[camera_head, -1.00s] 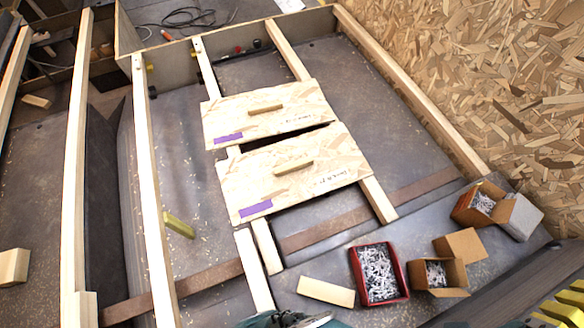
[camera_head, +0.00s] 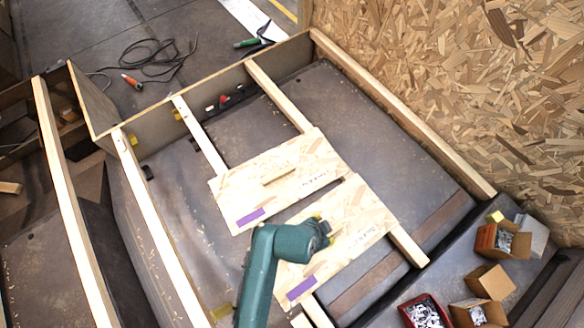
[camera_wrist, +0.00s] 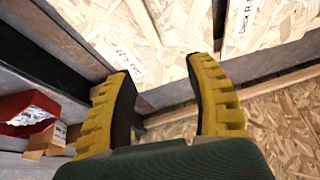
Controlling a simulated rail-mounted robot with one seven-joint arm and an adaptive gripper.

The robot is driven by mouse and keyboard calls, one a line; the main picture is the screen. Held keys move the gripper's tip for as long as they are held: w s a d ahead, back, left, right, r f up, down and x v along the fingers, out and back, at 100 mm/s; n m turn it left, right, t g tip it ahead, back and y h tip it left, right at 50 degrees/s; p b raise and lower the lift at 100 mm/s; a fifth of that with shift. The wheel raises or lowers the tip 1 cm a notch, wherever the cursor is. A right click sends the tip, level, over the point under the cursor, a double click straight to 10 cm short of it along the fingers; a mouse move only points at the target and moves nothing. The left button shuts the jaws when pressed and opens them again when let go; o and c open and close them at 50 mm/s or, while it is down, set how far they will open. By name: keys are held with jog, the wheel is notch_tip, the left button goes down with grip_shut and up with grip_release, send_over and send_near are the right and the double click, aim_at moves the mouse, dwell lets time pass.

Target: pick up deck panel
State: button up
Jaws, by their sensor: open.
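Two OSB deck panels lie side by side across wooden joists, each with a wooden grip strip, a purple label and handwriting. The far panel (camera_head: 300,165) is uncovered. The near panel (camera_head: 365,215) is partly hidden by my arm, which covers its strip in the head view. My gripper (camera_head: 322,230) appears over the near panel there; its height above it is hard to judge. In the wrist view my gripper (camera_wrist: 162,68) has its two yellow fingers apart with nothing between them. Beyond them are panel surfaces, a wood strip (camera_wrist: 143,20) and handwriting.
Joists (camera_head: 155,225) run lengthwise with dark open gaps between them. Cardboard boxes (camera_head: 492,282) and a red bin (camera_head: 425,312) of fasteners stand at the lower right. An OSB wall (camera_head: 450,90) rises on the right. A cable (camera_head: 155,55) lies beyond the frame.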

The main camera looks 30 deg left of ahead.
jog(key=s+n, duration=0.1)
jog(key=s, duration=0.3)
jog(key=shift+g, duration=0.3)
jog(key=b+x, duration=0.5)
jog(key=x, duration=0.5)
jog(key=shift+w+f, duration=0.25)
jog(key=shift+f, duration=0.1)
jog(key=b+x, duration=0.4)
jog(key=x, duration=0.1)
jog(key=shift+w+f, duration=0.15)
jog(key=shift+w, duration=0.05)
jog(key=shift+c, duration=0.2)
grip_shut()
jog(key=shift+r, duration=0.25)
